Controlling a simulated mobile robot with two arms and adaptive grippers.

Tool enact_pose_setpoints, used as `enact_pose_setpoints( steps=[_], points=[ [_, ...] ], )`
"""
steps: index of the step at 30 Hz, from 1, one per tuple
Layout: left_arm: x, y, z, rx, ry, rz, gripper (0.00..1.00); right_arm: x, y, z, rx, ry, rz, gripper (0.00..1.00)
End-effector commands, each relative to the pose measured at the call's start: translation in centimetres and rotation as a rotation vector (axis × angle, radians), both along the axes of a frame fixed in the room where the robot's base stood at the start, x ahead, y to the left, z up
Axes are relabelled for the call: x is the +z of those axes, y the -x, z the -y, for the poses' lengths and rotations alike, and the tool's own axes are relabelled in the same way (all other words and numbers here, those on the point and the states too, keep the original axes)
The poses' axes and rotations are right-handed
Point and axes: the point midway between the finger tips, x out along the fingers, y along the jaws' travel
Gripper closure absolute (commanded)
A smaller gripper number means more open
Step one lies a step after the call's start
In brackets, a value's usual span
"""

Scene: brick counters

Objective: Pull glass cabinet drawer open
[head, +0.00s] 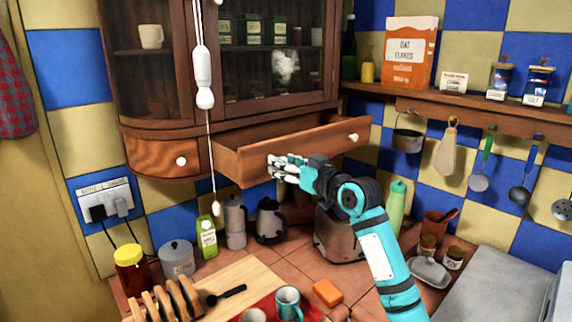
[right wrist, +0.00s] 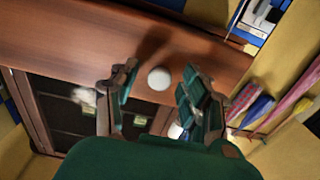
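The wooden drawer (head: 318,148) under the glass cabinet (head: 222,79) stands pulled out, with its inside showing from above. A white round knob (head: 353,137) sits on the right part of its front. My right gripper (head: 274,166) is at the left part of the drawer front. In the right wrist view another white knob (right wrist: 159,78) lies between its two spread fingers, with gaps on both sides. This knob is hidden by the gripper in the head view. My left gripper is not in view.
A smaller curved drawer (head: 163,157) with its own knob is to the left. A pull cord (head: 205,97) hangs in front of the cabinet. Utensils hang on the right wall.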

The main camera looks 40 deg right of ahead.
Motion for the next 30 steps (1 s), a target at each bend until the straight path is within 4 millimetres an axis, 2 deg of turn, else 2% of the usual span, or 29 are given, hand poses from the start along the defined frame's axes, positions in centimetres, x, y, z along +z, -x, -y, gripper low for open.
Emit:
enact_pose_setpoints(
  steps=[7, 11, 24, 30],
  points=[
    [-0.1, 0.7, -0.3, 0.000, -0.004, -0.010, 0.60, -0.1, 0.1, 0.0, 0.000, 0.000, -0.001, 0.53],
    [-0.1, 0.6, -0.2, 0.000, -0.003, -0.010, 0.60, -0.1, 1.1, 0.1, 0.000, 0.000, -0.002, 0.53],
    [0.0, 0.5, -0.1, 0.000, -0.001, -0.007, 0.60, -0.1, 9.8, 0.7, 0.000, 0.002, -0.003, 0.53],
    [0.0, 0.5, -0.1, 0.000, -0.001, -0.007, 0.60, -0.1, 11.7, 0.9, 0.000, 0.000, -0.002, 0.53]
  ],
)
